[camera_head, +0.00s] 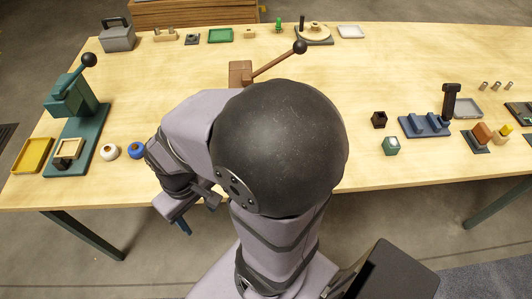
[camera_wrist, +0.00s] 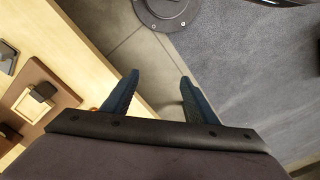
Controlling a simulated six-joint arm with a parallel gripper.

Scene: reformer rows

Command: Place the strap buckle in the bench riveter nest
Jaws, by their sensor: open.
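My gripper (camera_wrist: 159,80) is open and empty in the wrist view, its two blue fingers apart over the grey floor. In the head view it (camera_head: 182,215) hangs just past the table's front edge. A green lever press (camera_head: 75,105) stands at the left, with a square, light-rimmed nest (camera_head: 68,149) on its base. A brown lever machine (camera_head: 240,72) stands behind my arm, mostly hidden; a brown base (camera_wrist: 22,100) shows in the wrist view. I cannot tell which machine is the bench riveter. I cannot pick out the strap buckle for certain.
A yellow tray (camera_head: 32,155), a white ring (camera_head: 109,151) and a blue ring (camera_head: 136,150) lie near the green press. A blue fixture (camera_head: 425,126), a dark block (camera_head: 379,119) and a green-and-white block (camera_head: 391,146) stand at the right. Small items line the back edge.

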